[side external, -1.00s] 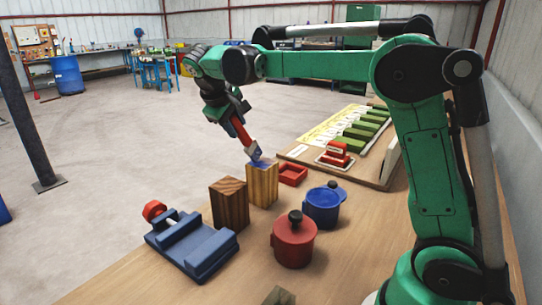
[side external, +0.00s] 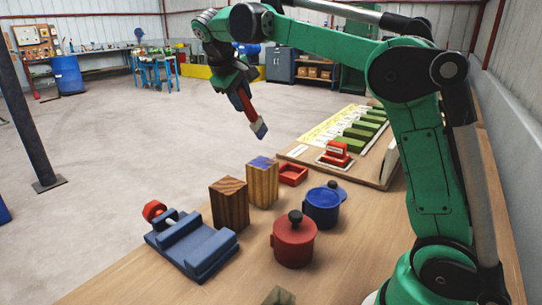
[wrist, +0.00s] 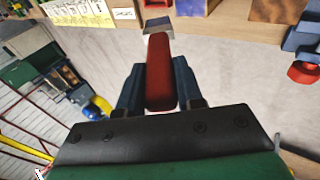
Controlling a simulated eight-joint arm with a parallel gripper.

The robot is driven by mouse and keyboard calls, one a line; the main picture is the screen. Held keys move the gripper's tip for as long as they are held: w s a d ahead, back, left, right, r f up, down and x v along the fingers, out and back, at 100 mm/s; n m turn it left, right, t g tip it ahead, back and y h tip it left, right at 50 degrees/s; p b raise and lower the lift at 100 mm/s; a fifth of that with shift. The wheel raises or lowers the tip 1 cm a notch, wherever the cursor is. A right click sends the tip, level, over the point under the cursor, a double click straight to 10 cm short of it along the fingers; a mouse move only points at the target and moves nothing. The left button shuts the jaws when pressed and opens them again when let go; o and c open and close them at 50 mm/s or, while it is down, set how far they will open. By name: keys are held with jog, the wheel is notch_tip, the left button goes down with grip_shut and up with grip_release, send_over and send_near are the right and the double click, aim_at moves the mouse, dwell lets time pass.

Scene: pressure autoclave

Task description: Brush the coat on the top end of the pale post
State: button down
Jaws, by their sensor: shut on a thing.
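The pale post (side external: 263,185) stands upright on the bench, with a blue coat (side external: 262,162) on its top end. A darker brown post (side external: 229,204) stands to its left. My gripper (side external: 243,98) is shut on the red handle of a brush (side external: 250,113) and holds it tilted in the air above the pale post, apart from it. The brush's pale, bluish tip points down. In the wrist view the red handle (wrist: 160,75) sits between the two fingers (wrist: 160,88), and the pale post (wrist: 205,8) shows only in part at the top edge.
A blue lidded pot (side external: 322,206) and a red lidded pot (side external: 294,242) stand right of the posts. A small red tray (side external: 292,174) lies behind. A blue vise (side external: 195,244) is at the front left. A board (side external: 376,178) with green blocks and a red stamp is at the back right.

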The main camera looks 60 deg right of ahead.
jog(key=shift+r, duration=1.45)
notch_tip(320, 180, up, 4)
jog(key=s, duration=0.3)
jog(key=shift+w+f, duration=0.2)
jog(key=shift+f, duration=2.35)
